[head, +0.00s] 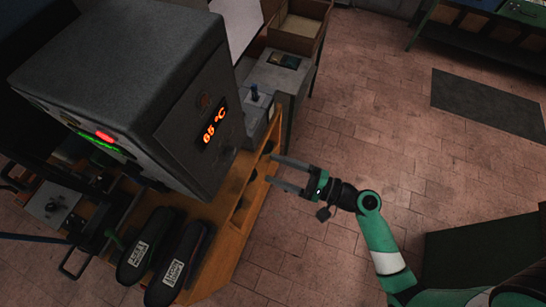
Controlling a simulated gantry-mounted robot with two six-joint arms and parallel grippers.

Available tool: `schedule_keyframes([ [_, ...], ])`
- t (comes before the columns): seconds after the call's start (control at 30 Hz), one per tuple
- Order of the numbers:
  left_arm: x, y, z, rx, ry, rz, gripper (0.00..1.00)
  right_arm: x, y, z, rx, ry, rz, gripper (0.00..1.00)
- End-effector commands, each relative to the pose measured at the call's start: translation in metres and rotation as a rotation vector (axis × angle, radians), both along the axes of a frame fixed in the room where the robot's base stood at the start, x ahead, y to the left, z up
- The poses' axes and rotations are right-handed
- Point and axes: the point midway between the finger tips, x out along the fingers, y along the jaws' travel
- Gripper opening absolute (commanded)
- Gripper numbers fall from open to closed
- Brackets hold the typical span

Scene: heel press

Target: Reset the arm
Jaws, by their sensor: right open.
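My right gripper (288,174) is in the middle of the head view, with green and black parts and two grey fingers. The fingers are apart and point left, towards the edge of the wooden bench (233,245). Nothing shows between them. My right arm reaches in from the lower right, bent at a dark joint. My left gripper is not in view.
A grey heel press (150,85) with a lit temperature display (214,125) stands on the bench. Two dark shoe forms with labels (175,262) lie in front. A grey box (275,80) with a dark lever stands behind. Tiled floor (340,260) is open at right, with a dark mat (488,103).

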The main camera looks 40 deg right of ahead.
Motion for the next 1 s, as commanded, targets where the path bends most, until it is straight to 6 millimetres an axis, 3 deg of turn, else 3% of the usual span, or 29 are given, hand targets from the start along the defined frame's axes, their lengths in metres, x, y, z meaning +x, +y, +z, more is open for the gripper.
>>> schedule_keyframes([
  [0.33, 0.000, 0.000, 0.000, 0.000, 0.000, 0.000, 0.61, 0.001, 0.000, 0.000, -0.002, -0.001, 0.000, 0.78],
  [0.47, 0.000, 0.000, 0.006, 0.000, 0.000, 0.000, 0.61, 0.016, 0.001, 0.023, -0.119, -0.059, 0.012, 0.78],
  [0.57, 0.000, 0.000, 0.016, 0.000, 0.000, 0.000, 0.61, 0.046, 0.002, 0.073, -0.378, -0.192, 0.015, 0.78],
  [0.67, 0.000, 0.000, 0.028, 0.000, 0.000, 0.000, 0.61, 0.081, 0.005, 0.151, -0.721, -0.387, -0.025, 0.78],
  [0.7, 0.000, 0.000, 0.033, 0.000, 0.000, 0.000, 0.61, 0.092, 0.007, 0.185, -0.857, -0.467, -0.060, 0.78],
  [0.77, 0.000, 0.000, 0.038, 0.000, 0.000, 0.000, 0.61, 0.104, 0.010, 0.236, -1.038, -0.579, -0.125, 0.78],
  [0.87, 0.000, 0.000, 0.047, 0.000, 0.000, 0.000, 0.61, 0.111, 0.015, 0.322, -1.295, -0.742, -0.273, 0.78],
  [1.0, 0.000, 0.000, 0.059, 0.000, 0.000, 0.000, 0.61, 0.094, 0.019, 0.444, -1.577, -0.917, -0.554, 0.78],
])
